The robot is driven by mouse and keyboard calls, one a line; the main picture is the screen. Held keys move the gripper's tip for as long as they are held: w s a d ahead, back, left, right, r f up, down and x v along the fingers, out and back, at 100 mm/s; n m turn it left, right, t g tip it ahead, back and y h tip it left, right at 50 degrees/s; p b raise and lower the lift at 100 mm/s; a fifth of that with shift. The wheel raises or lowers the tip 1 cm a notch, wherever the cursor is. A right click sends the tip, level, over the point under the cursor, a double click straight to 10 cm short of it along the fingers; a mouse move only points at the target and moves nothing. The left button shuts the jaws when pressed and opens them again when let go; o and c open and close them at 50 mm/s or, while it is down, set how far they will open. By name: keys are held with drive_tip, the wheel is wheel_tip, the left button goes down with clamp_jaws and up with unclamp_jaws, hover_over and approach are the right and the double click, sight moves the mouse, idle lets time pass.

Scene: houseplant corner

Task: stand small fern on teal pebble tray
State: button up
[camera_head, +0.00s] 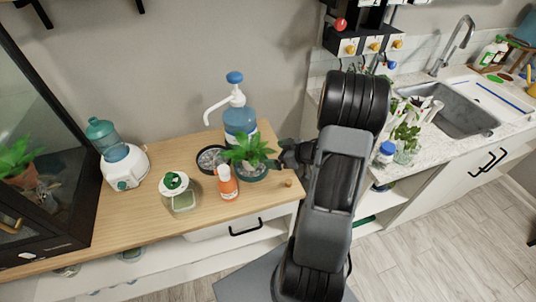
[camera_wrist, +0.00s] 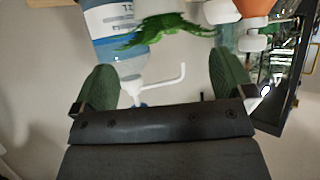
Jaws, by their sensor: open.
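The small fern (camera_head: 249,148) is upright on the wooden top, its green leaves spread wide. A teal round rim (camera_head: 254,176) shows beneath it and looks like the teal pebble tray; the leaves hide most of the contact. In the wrist view, which is upside down, the fern's leaves (camera_wrist: 165,30) hang below a pale pot (camera_wrist: 160,7). My gripper (camera_head: 284,156) is just right of the fern in the head view. Its two green-padded fingers are wide apart in the wrist view (camera_wrist: 165,86), with no pot between them.
A dark pebble-filled dish (camera_head: 211,159) lies left of the fern. An orange bottle (camera_head: 227,183) stands close in front, and a blue pump bottle (camera_head: 239,118) behind. A green-lidded jar (camera_head: 178,190) and a teal-topped white device (camera_head: 122,160) stand further left. Bare wood shows at front left.

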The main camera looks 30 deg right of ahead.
wheel_tip(320, 180, up, 13)
drive_tip(key=w+m+h, duration=0.2)
drive_tip(key=m+h, duration=0.2)
drive_tip(key=h, duration=0.6)
drive_tip(key=s+a+r+m+g+y, duration=0.2)
drive_tip(key=s+a+g, duration=0.4)
drive_tip(key=s+a, duration=0.9)
drive_tip(key=shift+s+a+r+m+y, duration=0.3)
drive_tip(key=shift+a+r+y, duration=0.2)
drive_tip(key=shift+y, duration=0.2)
